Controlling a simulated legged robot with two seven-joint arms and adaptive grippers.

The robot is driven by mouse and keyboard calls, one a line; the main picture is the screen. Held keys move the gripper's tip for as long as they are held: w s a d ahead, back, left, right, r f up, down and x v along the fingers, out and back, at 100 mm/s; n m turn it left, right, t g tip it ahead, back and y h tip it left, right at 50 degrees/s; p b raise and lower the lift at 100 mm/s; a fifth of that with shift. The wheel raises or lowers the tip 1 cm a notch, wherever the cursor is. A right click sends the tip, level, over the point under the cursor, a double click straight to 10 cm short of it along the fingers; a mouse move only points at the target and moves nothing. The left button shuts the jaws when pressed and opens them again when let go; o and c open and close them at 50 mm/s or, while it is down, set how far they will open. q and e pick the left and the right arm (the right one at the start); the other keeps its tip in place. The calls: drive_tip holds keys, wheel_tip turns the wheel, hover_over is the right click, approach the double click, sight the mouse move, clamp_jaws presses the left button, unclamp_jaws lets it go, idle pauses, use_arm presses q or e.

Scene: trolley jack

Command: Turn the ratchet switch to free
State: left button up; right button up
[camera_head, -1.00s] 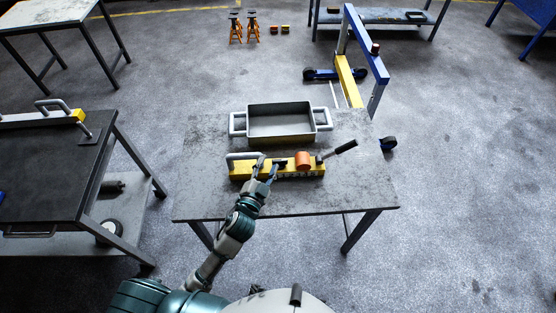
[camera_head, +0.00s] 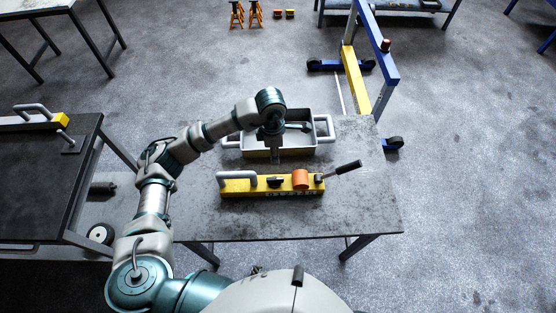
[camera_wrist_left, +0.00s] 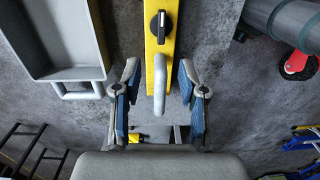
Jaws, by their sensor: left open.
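The yellow ratchet unit (camera_head: 229,187) lies on the grey worktable, with a grey loop handle (camera_head: 238,179) at its left end. Its black ratchet switch (camera_head: 276,183) sits on top near the middle. In the left wrist view the switch (camera_wrist_left: 160,25) is a black knob with a white mark, at the top beyond the grey handle (camera_wrist_left: 160,82). My left gripper (camera_head: 276,152) points down behind the unit, at the tray's front side. Its blue-padded fingers (camera_wrist_left: 158,97) are open on either side of the handle in the picture, holding nothing. My right gripper is not in view.
A grey tray (camera_head: 325,141) with side handles stands behind the unit and also shows in the left wrist view (camera_wrist_left: 103,58). An orange cylinder (camera_head: 300,179) and a black-gripped lever (camera_head: 347,167) are at the unit's right. The worktable (camera_head: 365,215) is clear in front.

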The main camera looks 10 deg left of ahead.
use_arm(q)
drive_tip(key=a, duration=0.1)
drive_tip(key=p, duration=0.1)
hover_over(275, 178)
drive_tip(key=shift+y, duration=0.4)
drive_tip(key=f, duration=0.9)
drive_tip(key=shift+d, duration=0.25)
drive_tip(key=f, duration=0.3)
drive_tip(key=a+f, duration=0.1)
drive_tip(key=f, duration=0.1)
drive_tip(key=shift+s, duration=0.1)
wheel_tip(275, 178, down, 2)
drive_tip(key=shift+f+p, duration=0.1)
drive_tip(key=shift+p, duration=0.2)
drive_tip(key=shift+d, duration=0.35)
drive_tip(key=c, duration=0.7)
drive_tip(key=shift+a, duration=0.1)
clamp_jaws()
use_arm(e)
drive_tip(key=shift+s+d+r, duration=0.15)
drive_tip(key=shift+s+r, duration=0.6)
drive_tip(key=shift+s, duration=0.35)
